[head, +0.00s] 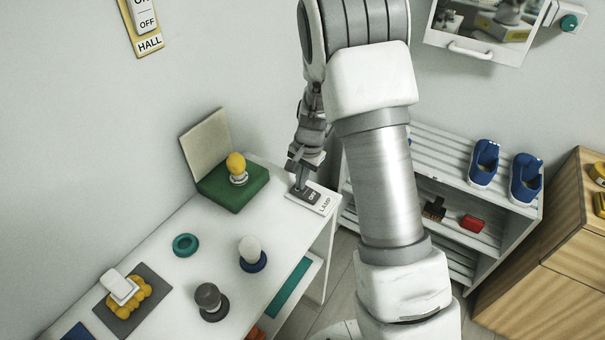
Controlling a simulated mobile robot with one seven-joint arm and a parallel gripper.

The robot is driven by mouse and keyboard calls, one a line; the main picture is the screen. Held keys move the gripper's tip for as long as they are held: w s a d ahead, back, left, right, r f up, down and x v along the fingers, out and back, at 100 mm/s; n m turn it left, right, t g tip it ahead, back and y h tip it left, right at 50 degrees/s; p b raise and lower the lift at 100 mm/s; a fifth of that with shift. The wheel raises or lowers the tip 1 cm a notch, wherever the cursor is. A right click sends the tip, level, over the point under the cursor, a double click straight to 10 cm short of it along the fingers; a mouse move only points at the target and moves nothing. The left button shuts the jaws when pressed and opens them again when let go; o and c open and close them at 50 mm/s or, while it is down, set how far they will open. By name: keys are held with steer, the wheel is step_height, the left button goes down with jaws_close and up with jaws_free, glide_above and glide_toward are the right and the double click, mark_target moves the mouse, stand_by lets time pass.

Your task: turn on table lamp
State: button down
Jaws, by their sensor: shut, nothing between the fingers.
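A small switch panel labelled LAMP (323,206) lies on the right end of the white table. Its grey rocker (311,196) shows the letters ON. My gripper (300,186) is shut and empty, pointing down at the panel, with its fingertips at the far end of the rocker. I cannot tell whether they touch it. A yellow bulb-shaped piece (236,163) on a green block (233,190) stands left of my gripper; I cannot tell whether it is the lamp or whether it is lit.
The white table (196,240) also holds a teal ring (185,245), a white-topped blue piece (252,255) and a dark grey piece (211,301). A HALL switch (145,25) is on the wall. A slatted rack (440,160) with blue shoes (484,162) stands right.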

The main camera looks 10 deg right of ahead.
stand_by(0.4)
steer(key=shift+a+p, duration=0.15)
steer(key=shift+p, duration=0.55)
steer(key=shift+w+f, duration=0.1)
steer(key=shift+f, duration=0.2)
steer(key=shift+s+d+r, duration=0.3)
steer(key=shift+s+d, duration=0.25)
steer(key=shift+r, duration=0.1)
